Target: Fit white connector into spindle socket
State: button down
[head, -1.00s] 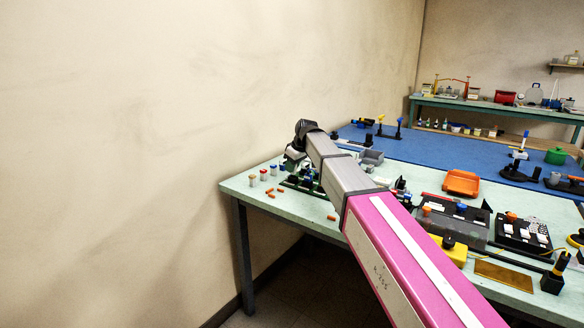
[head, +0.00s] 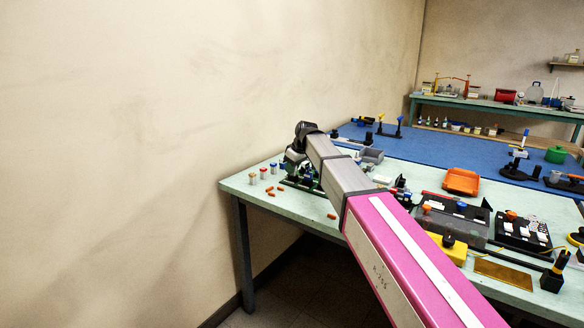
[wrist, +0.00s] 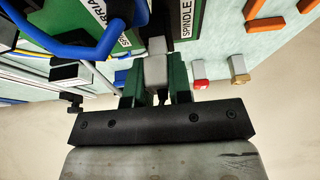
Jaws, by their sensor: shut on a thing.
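In the wrist view my gripper (wrist: 155,84) is shut, its green fingers on either side of a pale grey-white connector (wrist: 156,68). The connector points toward a narrow dark part (wrist: 160,24), which stands beside the white SPINDLE label (wrist: 187,18) on a green board. I cannot tell whether the connector touches the socket or sits in it, as the socket opening is hidden. In the head view my gripper is at the table's far left end, over the green board, and the connector is too small to make out there.
A blue cable (wrist: 70,45) curves at the left in the wrist view, beside a second label. Red and brass-coloured caps (wrist: 201,84) stand to the right. Orange pieces (head: 271,191) lie loose on the pale green table (head: 240,186). A wall rises close to the left.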

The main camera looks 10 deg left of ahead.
jog(key=shift+f, duration=0.2)
jog(key=c, duration=1)
grip_release()
jog(key=shift+o, duration=0.2)
jog(key=v, duration=1)
jog(key=shift+d+r, duration=0.2)
jog(key=shift+r, duration=0.15)
jog(key=shift+s, duration=0.1)
